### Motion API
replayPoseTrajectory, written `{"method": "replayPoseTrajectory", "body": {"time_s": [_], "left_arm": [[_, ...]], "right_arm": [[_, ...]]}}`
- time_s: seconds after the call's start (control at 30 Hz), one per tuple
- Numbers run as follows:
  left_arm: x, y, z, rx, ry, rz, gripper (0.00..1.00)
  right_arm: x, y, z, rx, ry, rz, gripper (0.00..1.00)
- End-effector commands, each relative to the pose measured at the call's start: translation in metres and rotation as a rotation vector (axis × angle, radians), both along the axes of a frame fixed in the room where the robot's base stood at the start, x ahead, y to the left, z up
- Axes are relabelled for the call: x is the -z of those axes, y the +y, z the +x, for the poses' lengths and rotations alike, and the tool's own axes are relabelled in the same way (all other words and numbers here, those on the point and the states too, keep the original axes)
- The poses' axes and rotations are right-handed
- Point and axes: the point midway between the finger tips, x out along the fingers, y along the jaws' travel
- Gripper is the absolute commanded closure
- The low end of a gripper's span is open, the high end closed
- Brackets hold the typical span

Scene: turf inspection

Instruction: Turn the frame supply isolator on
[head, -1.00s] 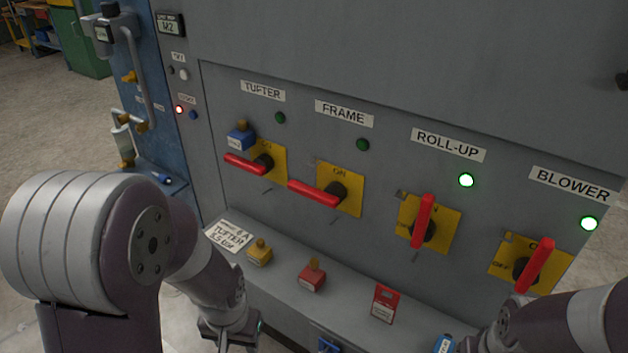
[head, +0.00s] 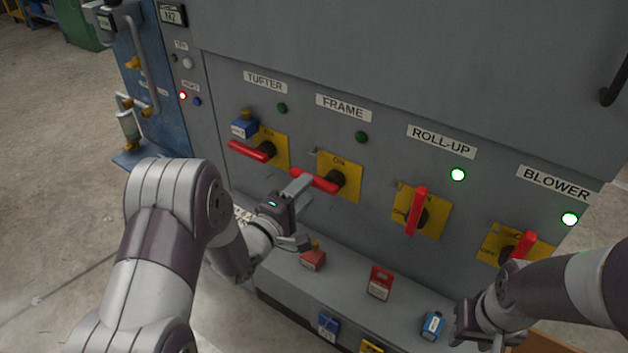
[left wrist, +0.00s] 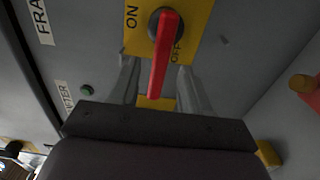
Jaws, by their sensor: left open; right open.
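The FRAME isolator is a yellow plate (head: 350,170) with a black hub and a red handle (head: 313,181). Its handle lies nearly level, pointing left, and the green lamp (head: 361,138) above it is dark. My left gripper (head: 300,213) is open close to the handle's free end. In the left wrist view the red handle (left wrist: 164,60) reaches down between the two spread fingers (left wrist: 160,88), with ON and OFF lettering on the plate; I see no clear contact. My right gripper (head: 468,325) is low at the right, open, its fingers partly hidden.
The TUFTER handle (head: 252,150) also lies level, with a blue padlock (head: 243,127) beside it. The ROLL-UP handle (head: 416,210) and BLOWER handle (head: 520,252) stand upright with lit lamps. Padlocks (head: 313,260) and a red tag (head: 380,283) sit on the ledge below.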

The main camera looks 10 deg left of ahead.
Motion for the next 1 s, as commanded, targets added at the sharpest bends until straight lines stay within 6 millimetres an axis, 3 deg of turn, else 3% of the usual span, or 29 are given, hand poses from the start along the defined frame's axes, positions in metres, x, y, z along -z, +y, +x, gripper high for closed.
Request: {"method": "replayPoseTrajectory", "body": {"time_s": [0.2, 0.57, 0.7, 1.0], "left_arm": [[0.001, -0.013, 0.036, 0.001, 0.002, 0.002, 0.53], [0.000, -0.016, 0.044, -0.001, 0.002, 0.002, 0.53], [0.000, -0.016, 0.044, -0.001, 0.002, 0.002, 0.99], [0.000, -0.016, 0.047, -0.001, -0.004, 0.016, 1.00]], "right_arm": [[0.001, 0.000, 0.000, 0.000, 0.000, 0.000, 0.57], [0.001, 0.000, 0.000, 0.000, 0.000, 0.000, 0.57], [0.001, 0.000, 0.000, 0.000, 0.000, 0.000, 0.57], [0.002, 0.000, 0.000, 0.000, 0.000, 0.000, 0.57]]}}
